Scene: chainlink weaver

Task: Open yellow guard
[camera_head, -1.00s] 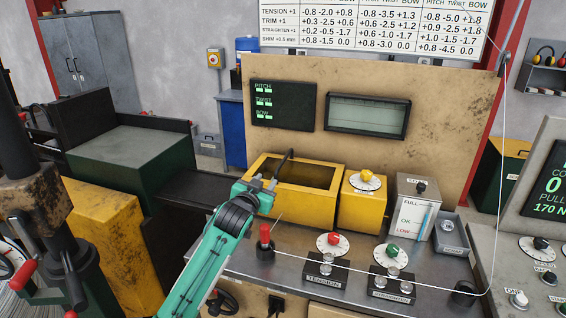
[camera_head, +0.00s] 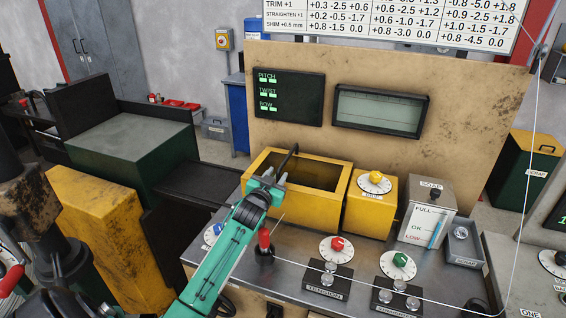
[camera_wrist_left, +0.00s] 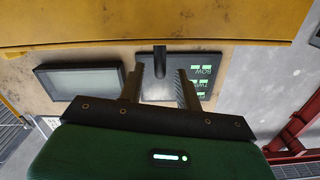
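The yellow guard (camera_head: 290,208) is a boxy cover with a dark window on top, standing on the metal bench at the foot of the tan panel. A black bar handle (camera_head: 290,157) rises at its left part. My left gripper (camera_head: 273,181) is at the guard's left front, close to the handle. In the left wrist view the guard (camera_wrist_left: 150,22) fills the top. The dark end of the handle (camera_wrist_left: 160,62) shows between the two spread fingers of my left gripper (camera_wrist_left: 160,86), with gaps on both sides. My right gripper is out of view.
A red-topped lever (camera_head: 264,240) stands just right of my left forearm. A yellow dial box (camera_head: 371,213) and a soap box (camera_head: 425,213) stand right of the guard. Red and green dials and button blocks fill the bench front. A thin wire crosses the front.

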